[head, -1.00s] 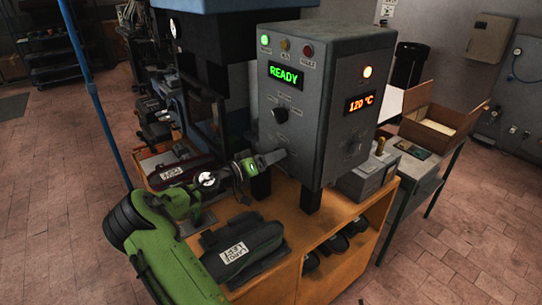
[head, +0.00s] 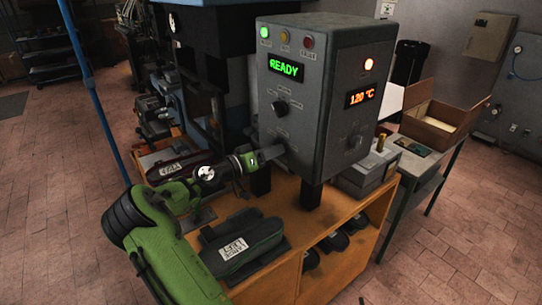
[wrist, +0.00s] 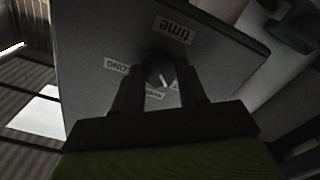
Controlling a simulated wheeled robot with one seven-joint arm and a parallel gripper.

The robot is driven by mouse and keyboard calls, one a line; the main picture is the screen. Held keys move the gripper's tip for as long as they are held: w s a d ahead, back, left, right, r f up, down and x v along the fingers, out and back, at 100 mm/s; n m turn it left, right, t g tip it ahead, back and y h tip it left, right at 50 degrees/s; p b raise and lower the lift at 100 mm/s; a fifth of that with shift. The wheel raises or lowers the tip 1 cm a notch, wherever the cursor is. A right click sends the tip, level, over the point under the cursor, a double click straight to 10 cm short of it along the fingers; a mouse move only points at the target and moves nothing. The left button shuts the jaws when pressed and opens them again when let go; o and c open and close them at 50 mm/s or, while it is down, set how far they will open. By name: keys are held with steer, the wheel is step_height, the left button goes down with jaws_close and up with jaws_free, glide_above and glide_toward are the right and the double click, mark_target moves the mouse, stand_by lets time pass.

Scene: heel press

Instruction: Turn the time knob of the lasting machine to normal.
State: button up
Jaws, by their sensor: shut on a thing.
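The lasting machine's control box (head: 325,85) is a grey cabinet with a lit READY display on its front. In the wrist view, the time knob (wrist: 159,72) is a round dark knob with a white pointer line, below an upside-down "time" label (wrist: 175,29). My gripper (wrist: 160,84) has a finger on each side of the knob and is shut on it. The pointer slants down and slightly right in that view, between two small labels that are partly hidden and hard to read. In the head view, my gripper (head: 274,149) touches the lower front face and hides the knob.
Another black knob (head: 281,107) sits higher on the same face. A dark labelled shoe form (head: 243,244) lies on the orange bench (head: 318,236) under my arm. An open cardboard box (head: 432,125) stands behind right.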

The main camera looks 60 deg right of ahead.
steer(key=m+b, duration=0.2)
steer(key=b, duration=0.2)
steer(key=m+b, duration=0.2)
steer(key=b, duration=0.1)
steer(key=shift+f+b, duration=0.35)
steer(key=shift+f, duration=0.05)
steer(key=m+b, duration=0.3)
steer(key=b, duration=0.1)
steer(key=shift+r, duration=0.15)
steer(key=shift+r+m+b, duration=0.1)
steer(key=shift+m+b, duration=0.8)
steer(key=shift+b, duration=0.3)
steer(key=shift+r, duration=0.1)
steer(key=o, duration=1.1)
steer(key=shift+c, duration=0.2)
steer(key=p+v, duration=0.1)
steer(key=v, duration=1.4)
steer(key=shift+a, duration=0.4)
